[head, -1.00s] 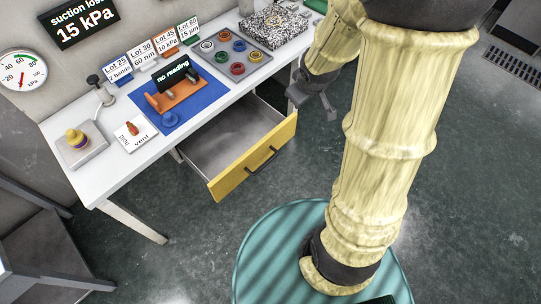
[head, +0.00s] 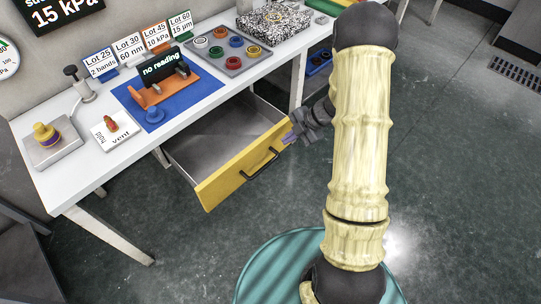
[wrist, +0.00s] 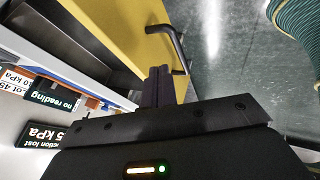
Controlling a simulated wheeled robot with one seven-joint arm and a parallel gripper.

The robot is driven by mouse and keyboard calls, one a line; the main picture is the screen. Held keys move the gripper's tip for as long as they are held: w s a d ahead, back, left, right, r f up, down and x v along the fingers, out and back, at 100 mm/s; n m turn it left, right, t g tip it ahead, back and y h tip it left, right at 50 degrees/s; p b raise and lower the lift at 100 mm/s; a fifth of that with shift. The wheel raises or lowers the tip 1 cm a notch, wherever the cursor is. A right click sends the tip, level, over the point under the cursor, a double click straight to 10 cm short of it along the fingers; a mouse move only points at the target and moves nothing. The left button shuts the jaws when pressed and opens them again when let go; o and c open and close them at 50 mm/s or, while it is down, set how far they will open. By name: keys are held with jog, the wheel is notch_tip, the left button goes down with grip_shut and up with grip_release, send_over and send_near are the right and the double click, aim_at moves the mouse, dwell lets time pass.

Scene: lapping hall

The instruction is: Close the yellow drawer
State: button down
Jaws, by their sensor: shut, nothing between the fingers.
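The yellow drawer (head: 222,178) hangs open below the white workbench, its grey inside bare as far as I can see. Its yellow front carries a dark bar handle (head: 260,166). My gripper (head: 291,136) is at the right end of the yellow front, close to its top corner. In the wrist view, the shut fingers (wrist: 157,78) point at the yellow front (wrist: 128,30), beside the dark handle (wrist: 172,45). I cannot tell whether the fingertips touch the front. Nothing is held.
The workbench (head: 55,186) carries a blue mat (head: 203,95) with an orange stand, a scale-like plate with a yellow knob (head: 46,134), and a tray of coloured rings (head: 233,66). The bench legs stand beside the drawer. The floor in front is clear.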

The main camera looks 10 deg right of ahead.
jog(key=b, duration=0.1)
send_near(261, 157)
jog(key=x, duration=0.4)
jog(key=shift+a+f, duration=0.15)
jog(key=shift+f, duration=0.25)
jog(key=shift+w, duration=0.1)
